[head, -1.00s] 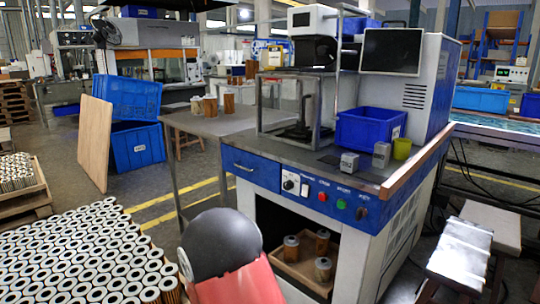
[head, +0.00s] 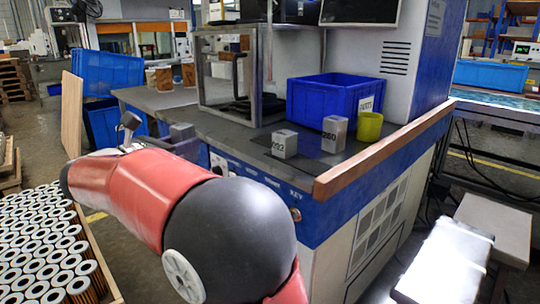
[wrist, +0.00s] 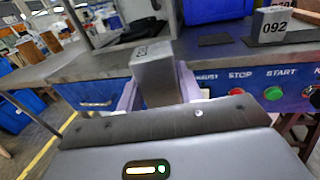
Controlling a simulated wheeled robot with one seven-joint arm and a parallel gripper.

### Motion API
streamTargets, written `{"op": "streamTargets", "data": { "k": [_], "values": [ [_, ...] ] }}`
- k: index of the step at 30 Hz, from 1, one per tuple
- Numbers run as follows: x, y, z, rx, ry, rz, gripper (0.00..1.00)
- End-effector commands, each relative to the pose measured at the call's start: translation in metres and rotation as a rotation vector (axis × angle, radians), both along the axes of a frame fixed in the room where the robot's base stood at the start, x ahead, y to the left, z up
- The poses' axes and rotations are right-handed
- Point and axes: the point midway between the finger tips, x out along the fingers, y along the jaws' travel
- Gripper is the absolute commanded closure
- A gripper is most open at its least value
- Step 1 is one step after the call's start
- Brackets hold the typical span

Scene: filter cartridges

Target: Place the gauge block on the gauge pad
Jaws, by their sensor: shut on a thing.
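My gripper (wrist: 157,92) is shut on a plain silver-grey block (wrist: 154,76), which sits upright between the two pale fingers. The mark on its top is too small to read. In the head view the held block (head: 182,132) shows at the end of my arm, at the bench's front left edge. A thin dark pad (head: 262,140) lies flat on the bench to its right; it also shows in the wrist view (wrist: 214,40). A silver block marked 092 (head: 284,144) stands right of this pad. Another block, marked 260 (head: 335,134), stands farther right on a dark area.
A blue bin (head: 320,100) and a yellow cup (head: 369,127) stand behind and right of the blocks. A clear-walled press enclosure (head: 222,85) stands behind the pad. A wooden rail (head: 380,158) edges the bench's right side. Buttons (wrist: 273,93) line the front panel.

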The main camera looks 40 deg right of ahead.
Motion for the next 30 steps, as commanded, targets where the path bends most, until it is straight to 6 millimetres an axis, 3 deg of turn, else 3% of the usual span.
{"op": "streamTargets", "data": {
  "k": [3, 9, 16, 19, 30],
  "values": [
    [-0.038, -0.014, 0.032, 0.0, -0.008, -0.145, 1.0],
    [-0.074, -0.019, 0.062, -0.002, 0.001, -0.215, 1.0],
    [-0.078, -0.013, 0.067, 0.006, 0.007, -0.219, 1.0],
    [-0.078, -0.022, 0.065, 0.007, 0.006, -0.222, 1.0],
    [-0.071, -0.115, 0.064, 0.006, 0.006, -0.226, 1.0]
  ]
}}
